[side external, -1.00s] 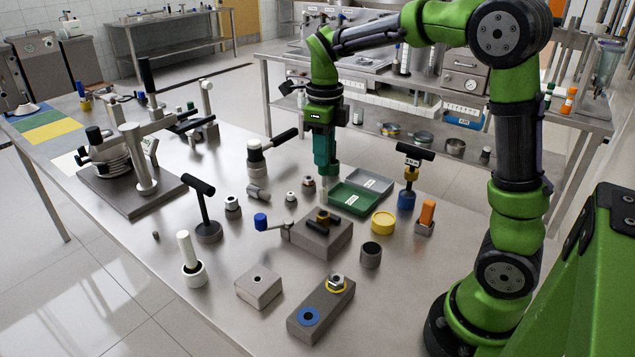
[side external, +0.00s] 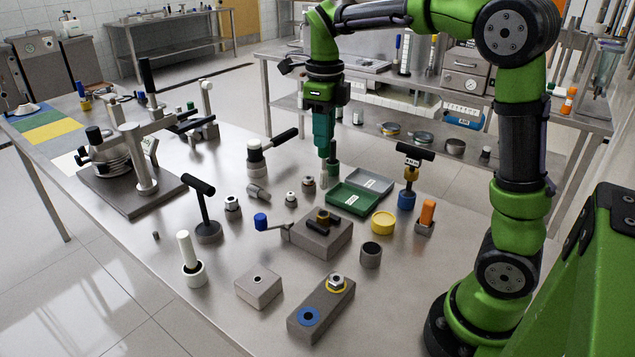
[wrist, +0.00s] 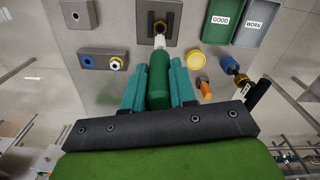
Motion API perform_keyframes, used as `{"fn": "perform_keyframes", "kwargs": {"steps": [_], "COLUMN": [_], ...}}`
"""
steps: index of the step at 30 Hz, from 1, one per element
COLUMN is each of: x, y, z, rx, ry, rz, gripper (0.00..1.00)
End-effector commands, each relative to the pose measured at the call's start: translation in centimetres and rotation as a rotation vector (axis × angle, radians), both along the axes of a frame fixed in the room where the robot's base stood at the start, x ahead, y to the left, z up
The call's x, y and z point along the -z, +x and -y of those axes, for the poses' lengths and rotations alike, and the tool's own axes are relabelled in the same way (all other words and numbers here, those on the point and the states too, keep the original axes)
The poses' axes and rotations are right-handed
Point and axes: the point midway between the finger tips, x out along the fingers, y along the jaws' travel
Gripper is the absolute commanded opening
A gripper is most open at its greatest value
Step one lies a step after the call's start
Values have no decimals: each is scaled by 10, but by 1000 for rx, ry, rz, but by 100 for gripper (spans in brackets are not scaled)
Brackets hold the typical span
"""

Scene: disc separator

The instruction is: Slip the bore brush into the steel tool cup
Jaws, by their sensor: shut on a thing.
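My gripper (side external: 323,157) points down above the table, beyond the clamp block. In the wrist view my gripper (wrist: 159,88) is shut on a dark green cylindrical handle (wrist: 159,90) with a pale tip (wrist: 160,43), which I take for the bore brush. A short grey cylinder with a dark open top (side external: 371,256) stands right of the clamp block. It may be the steel tool cup, but I cannot be sure. It is not clearly visible in the wrist view.
The clamp block (side external: 318,238), yellow cap (side external: 383,223), green tray (side external: 352,199), orange-handled piece (side external: 427,213) and blue-based T-handle tool (side external: 408,185) stand nearby. A dark green upright piece (side external: 333,164) shows beside my gripper.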

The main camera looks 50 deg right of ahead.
Motion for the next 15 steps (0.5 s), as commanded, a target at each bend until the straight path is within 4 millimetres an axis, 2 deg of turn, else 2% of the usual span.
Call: {"fn": "perform_keyframes", "kwargs": {"steps": [11, 15], "x": [0, -9], "y": [0, -6], "z": [0, 1], "rx": [0, 5], "ry": [0, 3], "rz": [0, 23], "gripper": [0, 0]}}
